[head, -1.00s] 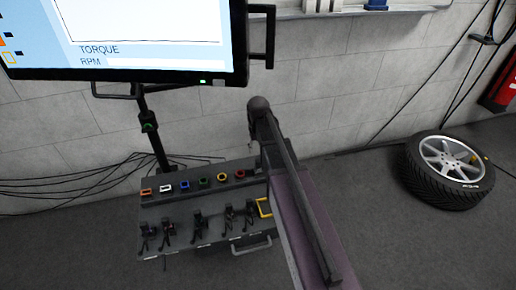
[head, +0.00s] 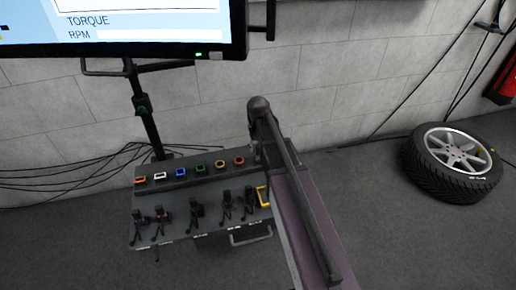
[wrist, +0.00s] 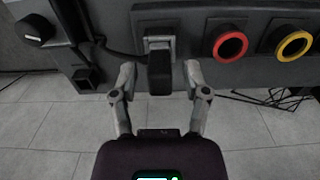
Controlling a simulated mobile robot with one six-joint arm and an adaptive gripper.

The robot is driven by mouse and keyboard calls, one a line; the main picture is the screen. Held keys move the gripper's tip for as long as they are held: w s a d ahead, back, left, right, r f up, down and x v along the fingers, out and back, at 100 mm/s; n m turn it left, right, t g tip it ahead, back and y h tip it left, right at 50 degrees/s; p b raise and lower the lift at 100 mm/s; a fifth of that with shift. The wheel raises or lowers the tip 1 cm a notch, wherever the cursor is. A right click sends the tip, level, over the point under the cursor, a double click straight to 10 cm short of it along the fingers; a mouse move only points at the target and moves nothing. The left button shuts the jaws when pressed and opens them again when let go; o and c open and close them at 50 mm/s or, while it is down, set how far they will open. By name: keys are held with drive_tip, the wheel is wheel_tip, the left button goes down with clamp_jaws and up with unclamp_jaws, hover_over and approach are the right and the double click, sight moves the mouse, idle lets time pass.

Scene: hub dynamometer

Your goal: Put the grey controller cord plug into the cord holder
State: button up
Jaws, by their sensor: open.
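In the wrist view a dark block-shaped plug (wrist: 160,76) sits at a grey-framed socket (wrist: 159,43) on the dark panel. I take it for the grey controller cord plug; a dark cable runs off to its left. My gripper (wrist: 160,88) is open, with one finger on each side of the plug; I cannot tell whether they touch it. In the head view my arm covers the plug and gripper. A yellow square frame (head: 263,197) shows at the box's right front, partly behind my arm. I cannot tell whether it is the cord holder.
The dark control box (head: 215,190) has coloured sockets along its back and several black plugs with short cords in front. The red socket (wrist: 230,46) and yellow socket (wrist: 294,46) are beside the plug. A monitor (head: 120,25) hangs above; a wheel (head: 452,165) lies right.

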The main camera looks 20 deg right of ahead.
drive_tip(key=shift+f, duration=0.4)
clamp_jaws()
drive_tip(key=shift+r, duration=0.1)
drive_tip(key=shift+r+p, duration=1.8)
drive_tip(key=shift+r, duration=0.1)
drive_tip(key=shift+r, duration=0.1)
